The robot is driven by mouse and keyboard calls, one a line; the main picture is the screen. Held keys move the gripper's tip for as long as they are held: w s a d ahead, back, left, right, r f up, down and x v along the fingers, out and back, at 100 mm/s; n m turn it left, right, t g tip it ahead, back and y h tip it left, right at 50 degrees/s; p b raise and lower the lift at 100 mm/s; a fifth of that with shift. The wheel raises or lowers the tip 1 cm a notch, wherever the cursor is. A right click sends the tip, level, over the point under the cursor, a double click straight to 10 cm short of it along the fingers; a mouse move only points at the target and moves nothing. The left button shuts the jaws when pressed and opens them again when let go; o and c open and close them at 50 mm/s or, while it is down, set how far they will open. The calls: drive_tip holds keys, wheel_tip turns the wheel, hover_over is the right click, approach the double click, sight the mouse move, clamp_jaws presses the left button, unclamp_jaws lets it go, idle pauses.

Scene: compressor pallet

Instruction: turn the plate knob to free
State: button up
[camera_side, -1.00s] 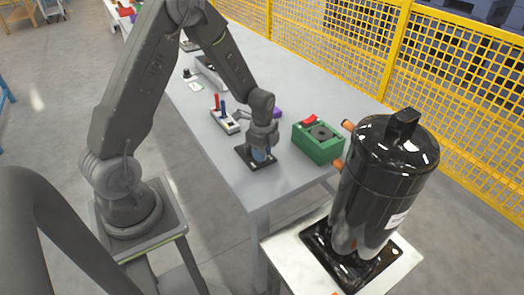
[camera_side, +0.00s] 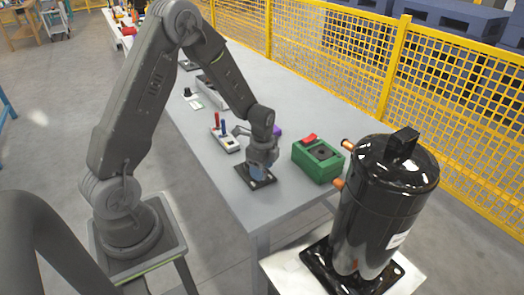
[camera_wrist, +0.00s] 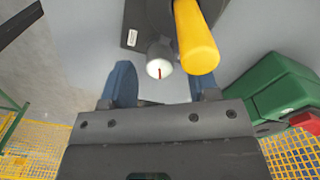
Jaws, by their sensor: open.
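A small black plate (camera_side: 256,186) lies on the grey table near its front corner, partly hidden under my gripper (camera_side: 259,172). In the wrist view the dark plate (camera_wrist: 134,28) shows at the top with a white label. A yellow bar (camera_wrist: 196,38), which looks like the knob's handle, stands over it. Beside the bar is a white round face (camera_wrist: 159,68) with a red mark. My gripper (camera_wrist: 160,82) is open. Its blue fingers stand apart on either side of the white face and bar's end. I cannot tell whether either finger touches the bar.
A green box (camera_side: 318,162) with a red switch is right of the plate. A lever block (camera_side: 227,141) with red and blue handles is behind it. A black compressor (camera_side: 385,205) stands on a separate stand at the front right. A yellow fence (camera_side: 440,95) runs behind.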

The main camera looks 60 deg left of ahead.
wheel_tip(320, 180, up, 13)
drive_tip(key=shift+f, duration=0.15)
drive_tip(key=shift+w, duration=0.1)
drive_tip(key=w+d+f+m+y, duration=0.1)
drive_tip(key=d+m+y, duration=0.3)
drive_tip(key=d, duration=0.1)
drive_tip(key=shift+g, duration=0.4)
drive_tip(key=x, duration=1.3)
drive_tip(key=shift+a+f, duration=0.15)
